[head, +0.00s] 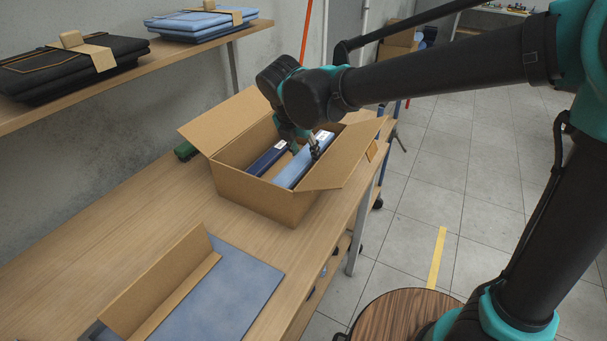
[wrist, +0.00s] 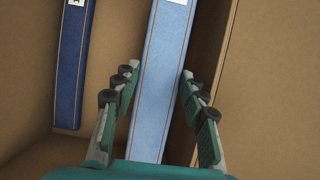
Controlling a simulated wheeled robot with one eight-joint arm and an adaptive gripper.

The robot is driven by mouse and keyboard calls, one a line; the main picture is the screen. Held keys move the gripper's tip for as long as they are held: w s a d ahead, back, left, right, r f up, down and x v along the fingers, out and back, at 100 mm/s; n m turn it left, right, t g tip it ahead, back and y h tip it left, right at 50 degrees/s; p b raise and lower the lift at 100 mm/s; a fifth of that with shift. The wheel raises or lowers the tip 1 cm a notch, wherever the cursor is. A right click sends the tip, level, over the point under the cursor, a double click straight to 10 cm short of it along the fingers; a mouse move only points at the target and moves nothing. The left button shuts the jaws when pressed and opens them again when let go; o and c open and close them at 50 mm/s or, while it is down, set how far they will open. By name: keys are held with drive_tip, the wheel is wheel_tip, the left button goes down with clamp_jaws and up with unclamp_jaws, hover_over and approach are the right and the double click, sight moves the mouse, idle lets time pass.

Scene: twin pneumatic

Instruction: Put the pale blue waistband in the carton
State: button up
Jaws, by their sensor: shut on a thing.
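The pale blue waistband (head: 301,171) is a long flat strip with orange stitching and a white label. It lies lengthwise within the open cardboard carton (head: 255,196), near its right wall; whether it touches the carton floor I cannot tell. In the wrist view the pale blue waistband (wrist: 165,95) runs between the fingers of my gripper (wrist: 158,74). My gripper (head: 305,150) reaches down into the carton and is shut on this waistband. A dark blue waistband (head: 268,158) lies in the carton to the left, apart from it; it also shows in the wrist view (wrist: 72,70).
The carton's flaps stand open on the wooden bench (head: 130,205). A cardboard holder (head: 165,285) and blue denim panel (head: 225,295) lie nearer. Folded black (head: 65,70) and blue (head: 200,25) garments sit on the shelf above left. A round wooden stool (head: 395,315) stands right.

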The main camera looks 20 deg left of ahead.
sight(300, 162)
wheel_tip(300, 162, down, 8)
drive_tip(key=shift+f, duration=0.1)
idle(0.4)
drive_tip(key=o, duration=0.9)
drive_tip(key=v, duration=1.2)
